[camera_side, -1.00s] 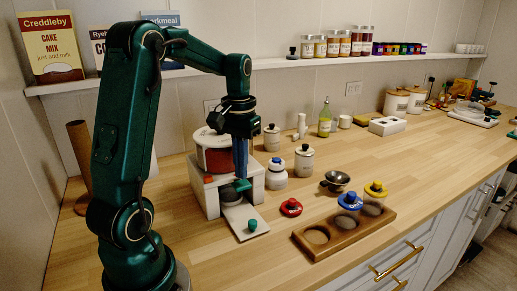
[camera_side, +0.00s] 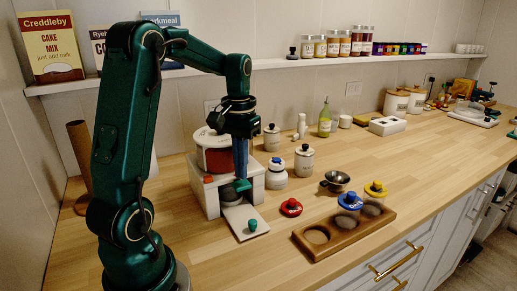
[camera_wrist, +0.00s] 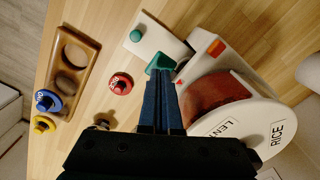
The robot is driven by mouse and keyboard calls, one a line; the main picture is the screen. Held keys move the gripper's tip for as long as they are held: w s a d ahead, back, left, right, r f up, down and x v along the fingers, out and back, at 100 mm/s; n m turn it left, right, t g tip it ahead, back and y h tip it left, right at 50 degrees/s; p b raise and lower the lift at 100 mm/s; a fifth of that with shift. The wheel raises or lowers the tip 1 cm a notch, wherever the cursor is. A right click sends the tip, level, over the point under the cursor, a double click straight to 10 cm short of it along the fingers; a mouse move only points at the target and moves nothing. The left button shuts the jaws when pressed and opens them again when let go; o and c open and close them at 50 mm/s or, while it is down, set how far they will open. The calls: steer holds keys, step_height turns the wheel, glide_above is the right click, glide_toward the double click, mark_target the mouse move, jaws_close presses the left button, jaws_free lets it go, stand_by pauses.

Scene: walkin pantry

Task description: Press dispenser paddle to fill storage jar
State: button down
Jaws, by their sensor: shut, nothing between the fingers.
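The dispenser (camera_side: 218,160) is a white stand with a reddish-brown filled drum, and its lid carries the words LENT and RICE in the wrist view (camera_wrist: 238,128). Its green paddle (camera_side: 243,185) sticks out at the front, and it also shows in the wrist view (camera_wrist: 160,63). My gripper (camera_side: 241,177) points down with its blue fingers together and empty. The fingertips are right at the paddle; I cannot tell whether they press it. White lidded jars (camera_side: 276,175) (camera_side: 304,163) stand right of the dispenser. I see no jar on the dispenser's white front plate (camera_side: 240,216).
A green knob (camera_side: 252,225) sits on the front plate.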

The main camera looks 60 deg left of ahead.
steer(key=shift+f, duration=0.2)
steer(key=shift+f, duration=1)
steer(key=shift+r, duration=0.1)
stand_by(0.4)
steer(key=shift+r, duration=1.85)
